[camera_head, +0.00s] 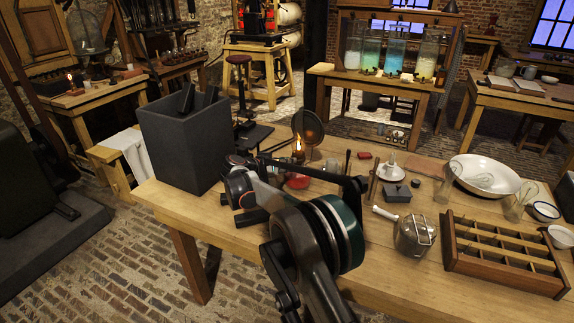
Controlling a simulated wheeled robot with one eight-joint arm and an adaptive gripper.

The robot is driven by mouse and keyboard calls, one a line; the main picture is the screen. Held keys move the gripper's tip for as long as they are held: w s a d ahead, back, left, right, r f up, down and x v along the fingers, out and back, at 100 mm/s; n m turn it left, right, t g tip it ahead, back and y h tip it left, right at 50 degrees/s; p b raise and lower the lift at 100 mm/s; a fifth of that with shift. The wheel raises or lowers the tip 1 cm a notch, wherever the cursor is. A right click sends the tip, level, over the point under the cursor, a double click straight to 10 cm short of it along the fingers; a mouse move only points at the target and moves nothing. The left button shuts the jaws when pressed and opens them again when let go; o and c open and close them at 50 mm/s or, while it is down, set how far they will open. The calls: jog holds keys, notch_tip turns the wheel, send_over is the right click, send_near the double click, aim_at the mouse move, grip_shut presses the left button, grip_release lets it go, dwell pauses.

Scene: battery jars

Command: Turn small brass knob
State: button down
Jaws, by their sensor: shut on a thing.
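I cannot make out a small brass knob. A small lit lamp (298,150) with a red base (298,181) stands on the wooden table, behind my arm. My gripper (270,163) is dark and reaches in beside the lamp, at its left. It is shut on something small. Its fingertips and what they hold are too small and too dark to tell apart. My large dark arm joints fill the middle foreground and cover part of the table in front of the lamp.
A tall dark grey box (184,145) stands left of the lamp, and a round dark disc (308,127) behind it. To the right are a metal pot (414,238), a divided wooden tray (505,270), a white bowl (510,180) and glass vessels. The front left tabletop is mostly clear.

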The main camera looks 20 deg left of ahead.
jog(key=c, duration=1.5)
grip_release()
